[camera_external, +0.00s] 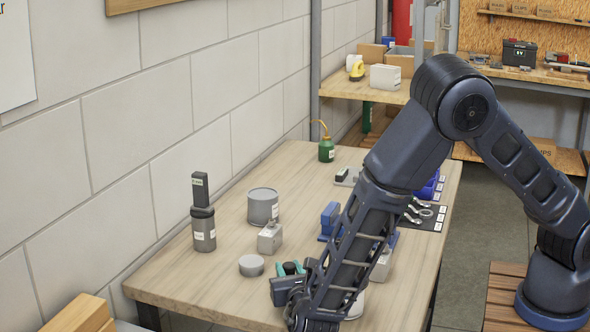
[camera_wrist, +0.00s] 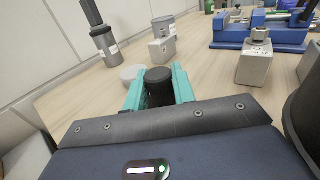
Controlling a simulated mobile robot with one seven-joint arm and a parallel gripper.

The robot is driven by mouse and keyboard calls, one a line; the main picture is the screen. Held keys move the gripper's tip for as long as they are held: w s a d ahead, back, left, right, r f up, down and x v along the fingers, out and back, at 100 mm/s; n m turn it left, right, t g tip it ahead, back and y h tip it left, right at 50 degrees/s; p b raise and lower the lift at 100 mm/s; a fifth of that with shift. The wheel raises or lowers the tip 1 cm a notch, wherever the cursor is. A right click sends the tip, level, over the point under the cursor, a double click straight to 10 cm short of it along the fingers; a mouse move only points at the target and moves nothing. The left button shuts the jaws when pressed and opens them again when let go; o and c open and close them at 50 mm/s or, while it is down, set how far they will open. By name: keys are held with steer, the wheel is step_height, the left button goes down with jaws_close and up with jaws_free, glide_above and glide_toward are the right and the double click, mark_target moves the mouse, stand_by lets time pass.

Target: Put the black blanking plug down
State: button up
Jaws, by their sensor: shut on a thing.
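The black blanking plug (camera_wrist: 159,88) is a short dark cylinder, held upright between the teal fingers of my gripper (camera_wrist: 158,78) in the wrist view. The fingers are shut on its two sides. In the external view my gripper (camera_external: 291,268) is low over the near part of the wooden workbench (camera_external: 220,290), just right of a flat grey round piece (camera_external: 251,265).
A grey tin (camera_external: 263,206), a pale metal block (camera_external: 270,238) and a dark grey canister (camera_external: 203,228) stand beyond the gripper. A blue vise (camera_wrist: 262,32) and another labelled block (camera_wrist: 255,64) are to the right. The bench's near left area is clear.

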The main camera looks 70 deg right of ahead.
steer(key=o, duration=1)
steer(key=shift+r, duration=0.1)
steer(key=v, duration=1.2)
